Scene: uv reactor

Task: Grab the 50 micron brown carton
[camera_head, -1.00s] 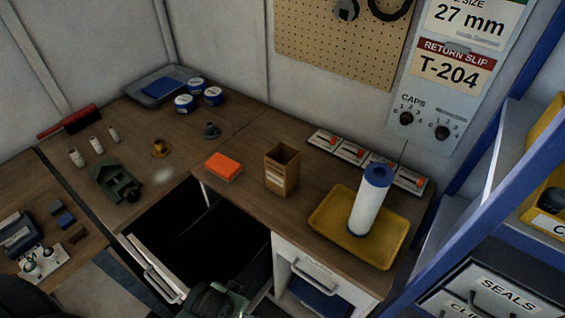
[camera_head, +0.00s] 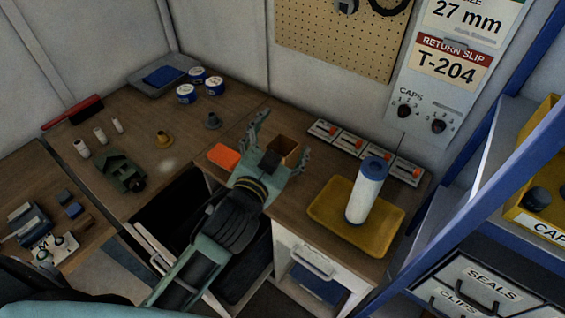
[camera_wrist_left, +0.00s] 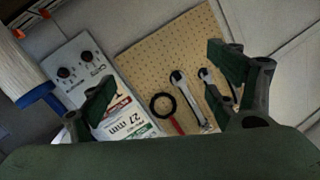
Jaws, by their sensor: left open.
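The brown carton (camera_head: 288,146), open at the top, stands upright on the wooden bench. My left gripper (camera_head: 284,132) is open, with one finger at the left of the carton and the other at its right in the head view. The palm and arm hide the carton's lower part. I cannot tell whether the fingers touch it. In the left wrist view the two fingers (camera_wrist_left: 160,80) are spread apart and the carton does not show between them. Any micron marking on the carton is not readable. My right gripper is not in view.
A white filter cartridge with a blue cap (camera_head: 366,195) stands in a yellow tray (camera_head: 333,207) to the right. An orange block (camera_head: 223,156) lies left of the carton. A blue shelf frame (camera_head: 480,185) bounds the right.

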